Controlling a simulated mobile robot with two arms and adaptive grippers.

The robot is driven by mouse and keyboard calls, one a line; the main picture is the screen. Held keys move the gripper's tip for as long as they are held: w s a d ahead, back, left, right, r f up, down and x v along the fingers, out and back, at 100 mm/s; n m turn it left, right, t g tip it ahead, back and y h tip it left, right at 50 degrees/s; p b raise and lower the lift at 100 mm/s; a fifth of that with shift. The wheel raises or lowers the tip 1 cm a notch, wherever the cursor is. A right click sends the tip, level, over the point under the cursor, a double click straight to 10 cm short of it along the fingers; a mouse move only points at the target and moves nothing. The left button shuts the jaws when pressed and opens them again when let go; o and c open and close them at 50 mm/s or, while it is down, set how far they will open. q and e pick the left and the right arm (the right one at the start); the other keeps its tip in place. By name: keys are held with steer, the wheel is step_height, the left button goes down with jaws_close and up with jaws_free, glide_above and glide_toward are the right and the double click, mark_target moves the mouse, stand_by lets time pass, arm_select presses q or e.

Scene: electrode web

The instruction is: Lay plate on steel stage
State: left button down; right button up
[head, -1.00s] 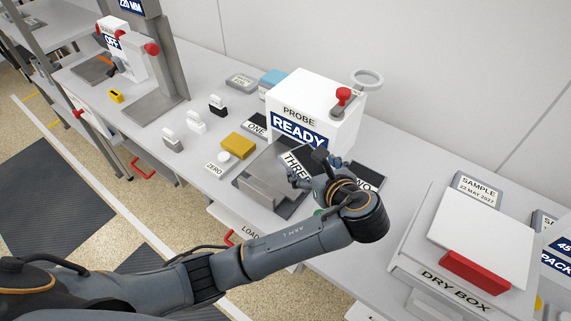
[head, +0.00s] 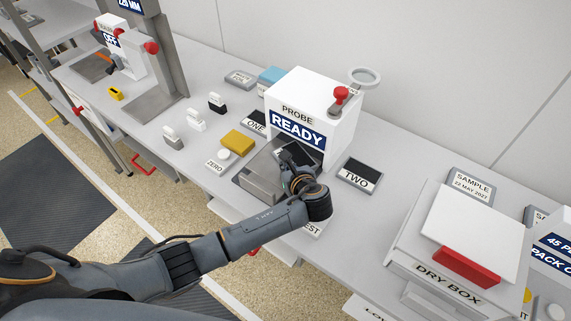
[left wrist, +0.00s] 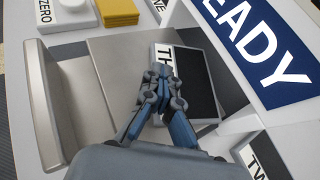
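The plate marked THREE (head: 292,152), dark with a pale rim and white label, is in my left gripper (head: 288,170) by its near edge. In the left wrist view the plate (left wrist: 190,85) lies over the right part of the steel stage (left wrist: 112,58); I cannot tell whether it touches. The fingers (left wrist: 160,80) are shut on its label side and hide some lettering. In the head view the stage (head: 256,171) is in front of the probe box, partly hidden by my arm. My right gripper is in neither current view.
The white probe box (head: 312,105), reading READY, stands right behind the stage. Plate TWO (head: 359,174) lies to the right, plate ONE (head: 254,122) behind left. A yellow block (head: 237,140) and the ZERO button (head: 223,154) are left. The dry box (head: 445,285) is far right.

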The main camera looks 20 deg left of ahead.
arm_select(q)
steer(key=shift+s+f, duration=0.3)
steer(key=shift+f, duration=0.15)
steer(key=c, duration=1.8)
jaws_free()
steer(key=o, duration=1.1)
steer(key=shift+s+f, duration=0.1)
steer(key=shift+s, duration=0.05)
steer(key=o, duration=0.7)
steer(key=shift+f, duration=0.1)
steer(key=shift+w, duration=0.2)
arm_select(e)
steer(key=shift+a, duration=0.35)
arm_select(q)
steer(key=shift+s+d+r, duration=0.15)
steer(key=shift+d+r, duration=0.15)
steer(key=shift+r, duration=0.1)
steer(key=v, duration=1.1)
steer(key=shift+r+b, duration=0.25)
steer(key=shift+b, duration=0.15)
arm_select(e)
steer(key=shift+d+f, duration=0.3)
steer(key=shift+f, duration=0.15)
